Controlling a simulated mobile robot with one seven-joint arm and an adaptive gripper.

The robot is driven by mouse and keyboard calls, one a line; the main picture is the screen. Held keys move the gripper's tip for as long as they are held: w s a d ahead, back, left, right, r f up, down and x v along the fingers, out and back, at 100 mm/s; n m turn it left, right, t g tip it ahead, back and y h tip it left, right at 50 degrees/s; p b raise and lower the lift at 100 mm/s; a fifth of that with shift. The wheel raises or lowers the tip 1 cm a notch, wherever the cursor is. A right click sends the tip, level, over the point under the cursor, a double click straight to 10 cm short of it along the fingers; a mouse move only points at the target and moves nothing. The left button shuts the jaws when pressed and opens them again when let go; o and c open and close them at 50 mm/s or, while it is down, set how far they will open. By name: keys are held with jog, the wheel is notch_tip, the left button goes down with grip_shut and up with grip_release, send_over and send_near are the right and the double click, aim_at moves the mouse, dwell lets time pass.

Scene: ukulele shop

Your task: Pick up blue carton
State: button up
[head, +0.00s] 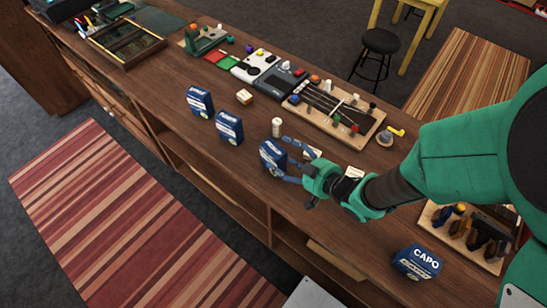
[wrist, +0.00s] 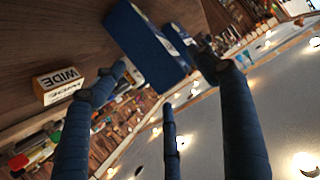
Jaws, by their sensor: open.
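Several blue cartons stand on the wooden counter. In the head view one blue carton (head: 270,155) is at my gripper (head: 287,160), with the open fingers reaching toward its right side. In the wrist view this carton (wrist: 145,42) appears at the fingertips, between the spread fingers of my gripper (wrist: 163,75). I cannot tell whether any finger touches it. Two more blue cartons, the middle one (head: 229,128) and the far one (head: 199,101), stand up and to the left. A blue carton marked CAPO (head: 417,261) is at the lower right.
A small box marked WIDE (wrist: 60,80) shows in the wrist view. A fretboard jig (head: 330,108) lies behind. A tool rack (head: 470,232) is at right. The counter's front edge is near.

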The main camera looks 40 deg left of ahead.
aim_at(271, 141)
jog(key=shift+b+x, duration=0.35)
jog(key=shift+x, duration=2.2)
jog(key=shift+d, duration=0.1)
jog(key=c, duration=1.3)
jog(key=shift+c, duration=0.2)
jog(key=shift+r, duration=0.8)
notch_tip(271, 141, up, 2)
jog(key=shift+r+p, duration=0.15)
jog(key=shift+p, duration=0.3)
jog(key=s+d+r, duration=0.1)
jog(key=s+d, duration=0.8)
jog(key=d, duration=0.4)
jog(key=shift+s+p, duration=0.25)
jog(key=shift+p, duration=0.2)
